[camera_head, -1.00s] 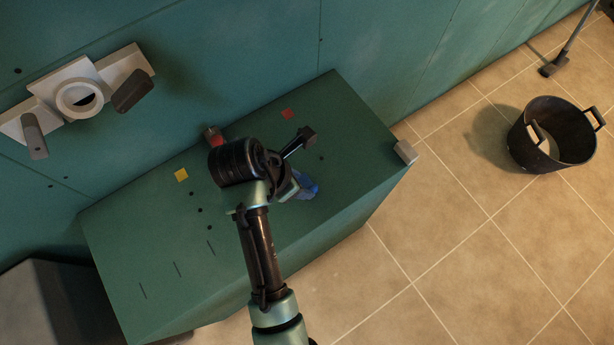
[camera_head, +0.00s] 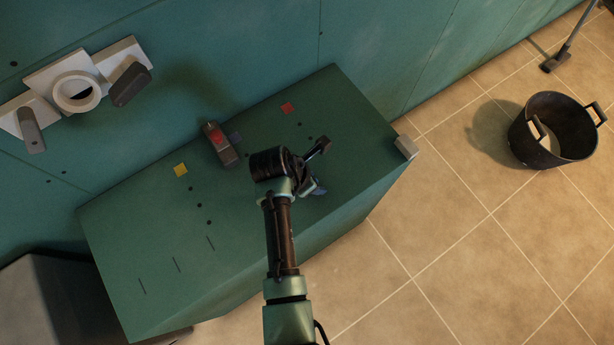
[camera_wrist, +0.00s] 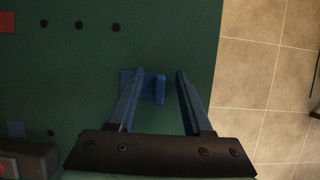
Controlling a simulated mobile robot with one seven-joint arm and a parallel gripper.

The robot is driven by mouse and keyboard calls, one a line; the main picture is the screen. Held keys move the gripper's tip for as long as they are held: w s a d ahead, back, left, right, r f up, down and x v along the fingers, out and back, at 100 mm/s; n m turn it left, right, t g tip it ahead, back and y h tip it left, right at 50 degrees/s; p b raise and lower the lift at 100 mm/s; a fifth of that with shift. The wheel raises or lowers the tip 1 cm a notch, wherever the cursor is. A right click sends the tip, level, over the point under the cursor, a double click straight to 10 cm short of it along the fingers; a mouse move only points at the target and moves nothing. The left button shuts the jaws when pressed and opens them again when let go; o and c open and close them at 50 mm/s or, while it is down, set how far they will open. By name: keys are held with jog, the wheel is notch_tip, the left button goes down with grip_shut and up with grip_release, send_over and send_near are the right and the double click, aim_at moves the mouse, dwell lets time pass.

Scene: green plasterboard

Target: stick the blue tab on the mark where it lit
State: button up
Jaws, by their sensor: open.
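The blue tab (camera_wrist: 157,88) is a small blue piece on the green bench top. In the wrist view it lies between my fingers, partly hidden by the left one. My gripper (camera_wrist: 160,76) is open over it, and I cannot tell how high the fingertips are. In the head view my arm largely hides this spot. Three flat square marks show: yellow (camera_head: 180,169), red (camera_head: 288,108) and dark blue (camera_head: 234,137). The blue mark also shows in the wrist view (camera_wrist: 15,130). None looks lit now. A grey box with a red top (camera_head: 216,140) stands beside the blue mark.
The green bench (camera_head: 140,235) has several black dots and thin slots. A light grey block (camera_head: 405,148) sits at its right edge. A white fixture (camera_head: 77,92) is on the wall at upper left. A black bucket (camera_head: 535,150) stands on the tiled floor.

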grip_shut()
dwell(1.4)
